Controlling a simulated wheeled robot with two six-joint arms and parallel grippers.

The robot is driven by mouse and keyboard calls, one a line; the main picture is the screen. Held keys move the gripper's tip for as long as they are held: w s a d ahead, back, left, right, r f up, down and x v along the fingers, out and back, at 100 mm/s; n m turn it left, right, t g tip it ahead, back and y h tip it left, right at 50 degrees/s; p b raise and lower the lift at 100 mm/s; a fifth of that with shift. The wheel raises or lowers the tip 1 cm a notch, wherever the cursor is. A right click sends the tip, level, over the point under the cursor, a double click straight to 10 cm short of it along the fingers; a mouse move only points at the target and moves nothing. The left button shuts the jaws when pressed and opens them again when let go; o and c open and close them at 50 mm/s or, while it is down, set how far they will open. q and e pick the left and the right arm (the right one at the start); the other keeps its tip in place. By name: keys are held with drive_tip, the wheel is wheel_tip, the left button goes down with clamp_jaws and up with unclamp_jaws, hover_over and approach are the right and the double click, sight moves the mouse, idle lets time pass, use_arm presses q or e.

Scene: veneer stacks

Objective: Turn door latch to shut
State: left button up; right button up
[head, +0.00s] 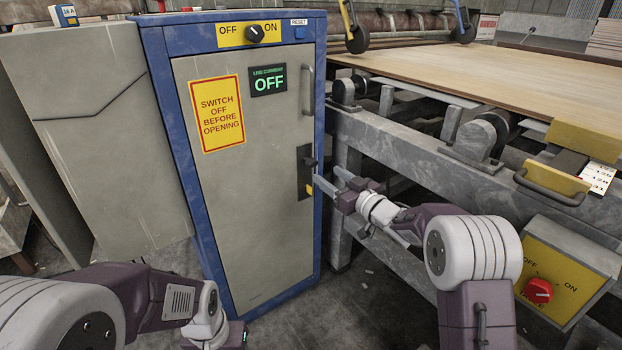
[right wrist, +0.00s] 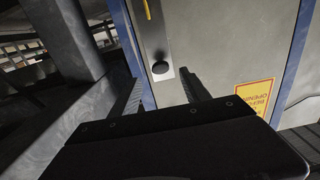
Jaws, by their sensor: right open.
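The grey cabinet door (head: 252,220) looks closed in its blue frame (head: 190,190). The door latch (head: 304,172) is a dark upright plate at the door's right edge, with a small knob and a yellow mark below it. In the right wrist view the latch plate (right wrist: 154,42) shows a dark round knob (right wrist: 160,67) and a yellow strip. My right gripper (head: 327,177) is open and empty just right of the latch. Its fingers (right wrist: 160,78) point toward the plate, either side of the knob; contact cannot be told. My left gripper (head: 236,336) is partly visible at the bottom, its jaws unclear.
A selector (head: 255,34) tops the cabinet, and a display (head: 268,81) reads OFF. A warning sign (head: 217,115) and a vertical handle (head: 308,90) are on the door. A metal machine frame (head: 400,145) with veneer (head: 500,75) stands close on the right.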

sight(314, 166)
drive_tip(key=p+x, duration=0.1)
drive_tip(key=p, duration=0.1)
drive_tip(key=p+x, duration=0.2)
drive_tip(key=shift+w+a+r, duration=0.1)
drive_tip(key=shift+a+r, duration=0.05)
drive_tip(key=shift+r, duration=0.25)
drive_tip(key=b+x, duration=0.1)
drive_tip(key=x, duration=0.1)
drive_tip(key=f+b+x, duration=0.1)
drive_tip(key=x, duration=0.1)
drive_tip(key=shift+w+a, duration=0.15)
drive_tip(key=shift+w+a+r, duration=0.25)
drive_tip(key=shift+w+a, duration=0.1)
drive_tip(key=shift+w, duration=0.15)
clamp_jaws()
